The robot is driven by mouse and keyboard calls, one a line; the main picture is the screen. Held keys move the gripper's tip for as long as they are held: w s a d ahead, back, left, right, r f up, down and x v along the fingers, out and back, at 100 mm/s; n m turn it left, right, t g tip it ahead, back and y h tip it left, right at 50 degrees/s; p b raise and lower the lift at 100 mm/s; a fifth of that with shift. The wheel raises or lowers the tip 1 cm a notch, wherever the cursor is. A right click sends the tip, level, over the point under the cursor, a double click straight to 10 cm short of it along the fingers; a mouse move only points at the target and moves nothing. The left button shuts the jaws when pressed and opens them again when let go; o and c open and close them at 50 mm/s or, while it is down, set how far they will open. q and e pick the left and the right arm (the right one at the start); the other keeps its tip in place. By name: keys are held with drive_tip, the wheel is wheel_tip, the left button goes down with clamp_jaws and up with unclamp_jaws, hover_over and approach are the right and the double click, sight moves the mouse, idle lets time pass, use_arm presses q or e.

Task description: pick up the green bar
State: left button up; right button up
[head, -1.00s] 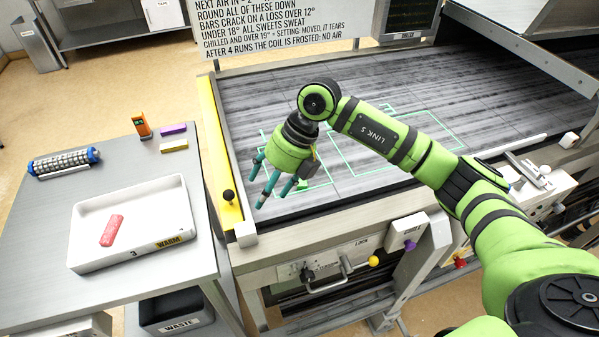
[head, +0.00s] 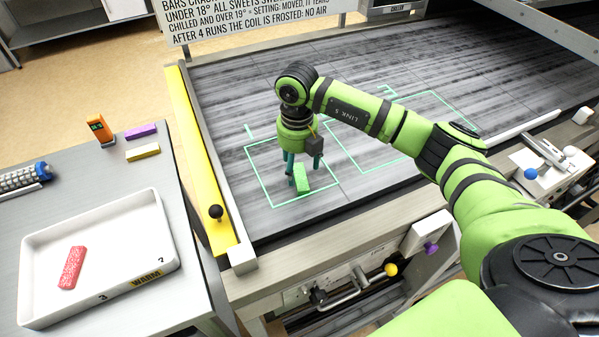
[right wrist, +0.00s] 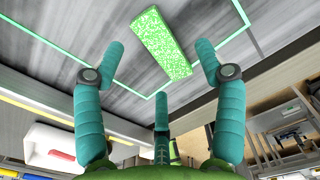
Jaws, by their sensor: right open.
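The green bar (head: 301,179) lies on the dark streaked belt, inside the left square outlined in green. In the right wrist view the speckled green bar (right wrist: 161,45) lies ahead of the fingers, with its near end by the outline's edge. My right gripper (head: 302,172) points down over the belt at the bar, partly in front of it. In the right wrist view its teal fingers (right wrist: 161,82) are spread wide, with nothing between them. Whether a finger touches the bar I cannot tell. My left gripper is not in view.
A white tray (head: 98,302) marked WARM holds a red bar (head: 72,268) on the side table. A purple block (head: 141,131), a yellow block (head: 143,152) and an orange device (head: 99,130) stand behind it. A yellow rail (head: 201,165) with a black knob borders the belt.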

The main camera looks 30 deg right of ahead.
sight(300, 178)
drive_tip(key=shift+s+a+f+p, duration=0.15)
drive_tip(key=shift+f+p, duration=0.2)
drive_tip(key=shift+f, duration=1.1)
drive_tip(key=c, duration=1.2)
drive_tip(key=shift+c, duration=0.2)
drive_tip(key=shift+r, duration=0.15)
